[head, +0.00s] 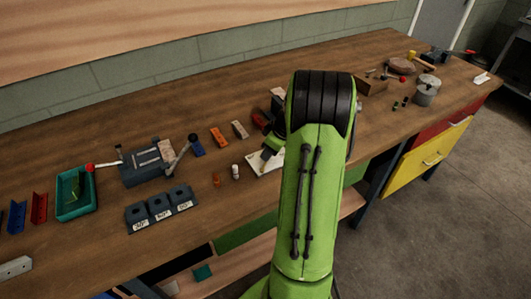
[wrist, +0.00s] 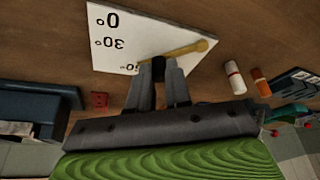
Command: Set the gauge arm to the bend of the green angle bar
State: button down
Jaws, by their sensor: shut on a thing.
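A white gauge board (wrist: 110,40) with printed angle numbers, including 0 and 30, fills the upper middle of the wrist view. A yellow gauge arm (wrist: 190,50) lies across it, its rounded end to the right. In the head view the board (head: 268,163) shows only partly behind my arm. A green angle bar (head: 75,187) appears to lie in the teal tray (head: 62,212) at the left.
Dark angle blocks (head: 160,207) with white labels stand in front of a grey fixture (head: 142,168). Two small bottles, one white (head: 235,171) and one orange (head: 216,180), stand left of the board. Red (head: 39,207) and blue bars lie left of the tray.

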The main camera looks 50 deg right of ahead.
jog(key=shift+s+d+m+h+b, duration=0.1)
jog(key=shift+s+m+h+b, duration=0.35)
jog(key=shift+m, duration=0.55)
jog(key=c, duration=1.1)
grip_release()
jog(key=shift+o, duration=0.2)
jog(key=shift+r, duration=0.1)
jog(key=p+v, duration=0.4)
jog(key=v, duration=1.1)
jog(key=shift+s+r, duration=0.25)
